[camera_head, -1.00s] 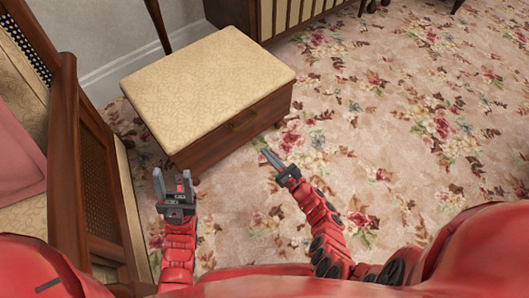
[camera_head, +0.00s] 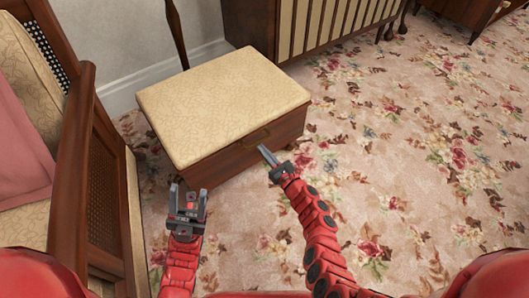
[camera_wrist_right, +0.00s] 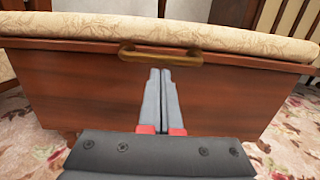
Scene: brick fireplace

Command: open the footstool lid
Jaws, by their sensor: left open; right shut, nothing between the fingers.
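The footstool (camera_head: 232,152) is a dark wooden box with a cream patterned padded lid (camera_head: 222,103). The lid is shut. A brass handle (camera_wrist_right: 160,55) sits at the top of the front face, just under the lid, in the right wrist view. My right gripper (camera_head: 264,151) is shut and empty in front of the footstool. In the right wrist view its fingertips (camera_wrist_right: 160,72) appear just below the handle; I cannot tell whether they touch it. My left gripper (camera_head: 188,190) is open and empty near the footstool's front left corner.
A wooden armchair with a cane side panel (camera_head: 103,195) and a pink cushion (camera_head: 20,145) stands at the left. A striped cabinet (camera_head: 305,25) stands behind the footstool. Flowered carpet (camera_head: 420,180) is clear to the right.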

